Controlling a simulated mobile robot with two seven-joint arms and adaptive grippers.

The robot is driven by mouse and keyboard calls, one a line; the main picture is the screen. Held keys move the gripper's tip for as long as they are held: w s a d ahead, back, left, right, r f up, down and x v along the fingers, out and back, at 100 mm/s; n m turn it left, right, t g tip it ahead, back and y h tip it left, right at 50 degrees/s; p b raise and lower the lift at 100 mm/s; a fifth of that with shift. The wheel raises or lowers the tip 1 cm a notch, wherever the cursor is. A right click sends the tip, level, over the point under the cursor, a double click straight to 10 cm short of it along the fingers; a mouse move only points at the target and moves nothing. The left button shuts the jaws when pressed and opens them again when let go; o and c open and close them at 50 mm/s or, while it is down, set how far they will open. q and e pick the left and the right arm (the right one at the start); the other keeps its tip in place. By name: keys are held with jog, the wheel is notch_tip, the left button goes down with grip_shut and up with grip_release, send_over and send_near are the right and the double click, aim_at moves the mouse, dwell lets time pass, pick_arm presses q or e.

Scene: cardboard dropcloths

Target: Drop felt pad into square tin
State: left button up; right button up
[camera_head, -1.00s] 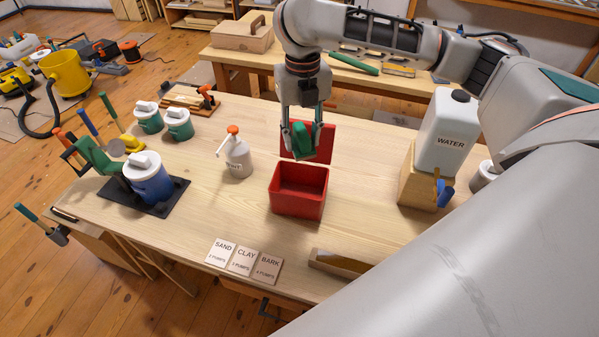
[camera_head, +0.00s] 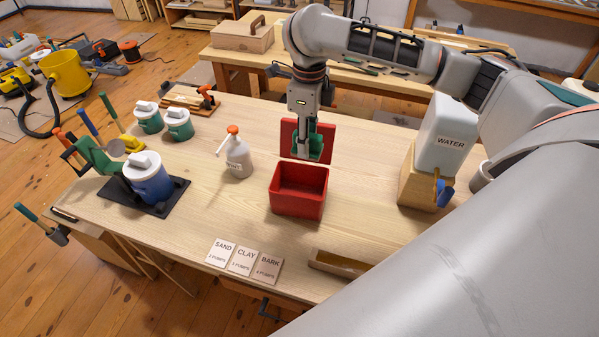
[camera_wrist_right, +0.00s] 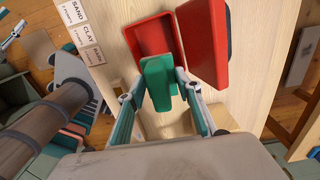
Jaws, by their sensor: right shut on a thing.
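The square tin (camera_head: 298,203) is red and open, and stands mid-bench with its red lid (camera_head: 288,134) raised behind it. My right gripper (camera_head: 307,152) is shut on a green felt pad (camera_head: 315,154) and holds it in front of the lid, above the tin's back edge. In the right wrist view the pad (camera_wrist_right: 158,80) sits between the two fingers (camera_wrist_right: 155,90). The tin's open inside (camera_wrist_right: 152,38) and the lid (camera_wrist_right: 206,45) show beyond it there. The tin's inside looks empty. My left gripper is out of view.
A pump bottle (camera_head: 238,158) stands left of the tin. A white water container (camera_head: 445,135) on a wooden stand (camera_head: 418,188) is to the right. Labelled cards (camera_head: 243,261) lie at the front edge. The wood between tin and cards is clear.

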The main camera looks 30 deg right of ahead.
jog(key=shift+f, duration=1.5)
jog(key=o, duration=1.5)
notch_tip(320, 180, up, 12)
jog(key=shift+r, duration=0.1)
jog(key=shift+s, duration=0.1)
